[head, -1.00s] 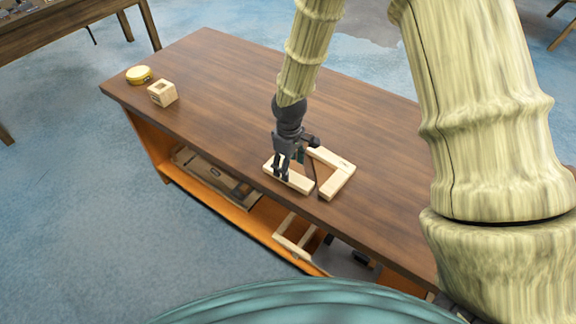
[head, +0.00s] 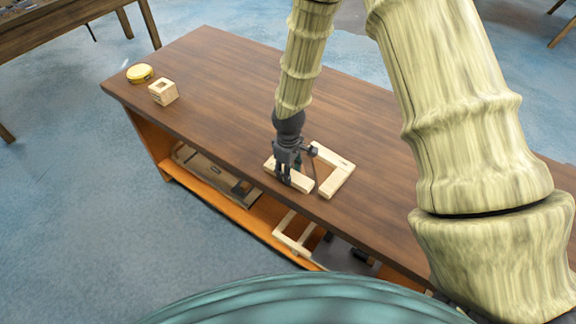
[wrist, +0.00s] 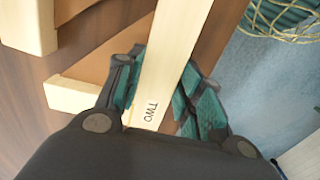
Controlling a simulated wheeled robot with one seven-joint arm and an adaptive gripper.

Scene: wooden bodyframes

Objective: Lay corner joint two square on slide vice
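Corner joint two (wrist: 165,75) is a pale wooden piece with "TWO" printed near one end in the wrist view. It lies along the front edge of the brown bench in the head view (head: 304,185). My gripper (wrist: 163,80) has a teal-padded finger against each long side of this bar, and it stands over the bar in the head view (head: 287,178). Other pale wooden bars, one (wrist: 75,95) beside the labelled bar, lie left of it in the wrist view. An L-shaped pale frame (head: 341,177) lies just right of my gripper. I cannot identify the slide vice.
The brown bench top (head: 215,80) is mostly clear behind my gripper. The orange shelf below (head: 240,212) holds a case and a wooden frame (head: 294,236).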

